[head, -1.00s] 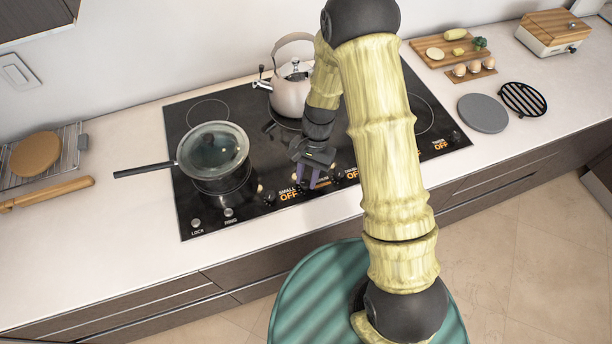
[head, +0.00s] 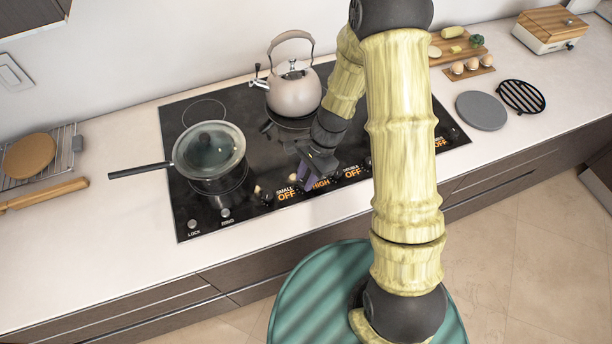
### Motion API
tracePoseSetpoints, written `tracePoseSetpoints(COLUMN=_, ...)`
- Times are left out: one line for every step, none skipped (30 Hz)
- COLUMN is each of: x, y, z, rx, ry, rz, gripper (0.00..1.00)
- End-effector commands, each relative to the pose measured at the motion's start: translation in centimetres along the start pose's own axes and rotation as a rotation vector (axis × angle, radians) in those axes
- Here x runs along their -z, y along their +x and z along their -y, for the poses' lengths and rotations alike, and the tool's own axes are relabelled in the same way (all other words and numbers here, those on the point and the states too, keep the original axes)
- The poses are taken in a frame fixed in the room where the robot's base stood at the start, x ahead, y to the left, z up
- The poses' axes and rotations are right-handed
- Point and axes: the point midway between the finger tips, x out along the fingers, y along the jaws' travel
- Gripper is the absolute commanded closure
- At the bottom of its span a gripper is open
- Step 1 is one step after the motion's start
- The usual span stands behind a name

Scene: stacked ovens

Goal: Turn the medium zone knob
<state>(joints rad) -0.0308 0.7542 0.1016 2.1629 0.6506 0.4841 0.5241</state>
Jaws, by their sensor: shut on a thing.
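The black cooktop (head: 262,122) has a row of small knobs and orange readings along its front edge. My gripper (head: 307,182) reaches down to this row from the right, with its purple fingers shut on the medium zone knob, which the fingers largely hide. The reading just right of the fingers (head: 321,183) shows HIGH. The small zone knob (head: 267,198) stands to the left, and its reading shows OFF. The reading to the right of my gripper also shows OFF.
A lidded pan (head: 209,150) stands on the left burner, its handle pointing left. A kettle (head: 294,93) stands on the back middle. A grey round plate (head: 481,111) and a black trivet (head: 522,97) lie right.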

Motion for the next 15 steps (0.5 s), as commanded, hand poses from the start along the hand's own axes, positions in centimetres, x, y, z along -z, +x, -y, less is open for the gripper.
tracePoseSetpoints(x=-0.02, y=-0.09, z=0.12, rx=0.003, ry=0.000, rz=-0.001, gripper=0.97)
tracePoseSetpoints(x=-0.02, y=-0.10, z=0.12, rx=0.003, ry=-0.001, rz=-0.001, gripper=0.97)
tracePoseSetpoints(x=-0.02, y=-0.09, z=0.12, rx=0.003, ry=-0.001, rz=-0.001, gripper=0.97)
tracePoseSetpoints(x=-0.02, y=-0.09, z=0.12, rx=0.003, ry=-0.001, rz=-0.001, gripper=0.97)
tracePoseSetpoints(x=-0.02, y=-0.09, z=0.12, rx=0.003, ry=-0.001, rz=-0.001, gripper=0.97)
tracePoseSetpoints(x=-0.03, y=-0.09, z=0.12, rx=0.003, ry=-0.001, rz=-0.001, gripper=0.97)
tracePoseSetpoints(x=-0.03, y=-0.09, z=0.13, rx=0.003, ry=-0.001, rz=-0.001, gripper=0.97)
tracePoseSetpoints(x=-0.03, y=-0.09, z=0.12, rx=0.003, ry=-0.002, rz=-0.001, gripper=0.68)
tracePoseSetpoints(x=-0.03, y=-0.09, z=0.11, rx=0.002, ry=-0.002, rz=-0.001, gripper=0.60)
tracePoseSetpoints(x=-0.03, y=-0.08, z=0.11, rx=0.002, ry=-0.002, rz=-0.001, gripper=0.54)
tracePoseSetpoints(x=-0.03, y=-0.07, z=0.10, rx=0.002, ry=-0.002, rz=-0.001, gripper=0.52)
tracePoseSetpoints(x=-0.03, y=-0.06, z=0.08, rx=0.002, ry=-0.002, rz=0.000, gripper=0.52)
tracePoseSetpoints(x=-0.03, y=-0.05, z=0.08, rx=0.001, ry=-0.002, rz=0.000, gripper=0.52)
tracePoseSetpoints(x=-0.03, y=-0.05, z=0.07, rx=0.001, ry=-0.002, rz=0.000, gripper=0.52)
tracePoseSetpoints(x=-0.03, y=-0.04, z=0.06, rx=0.001, ry=-0.002, rz=0.000, gripper=0.52)
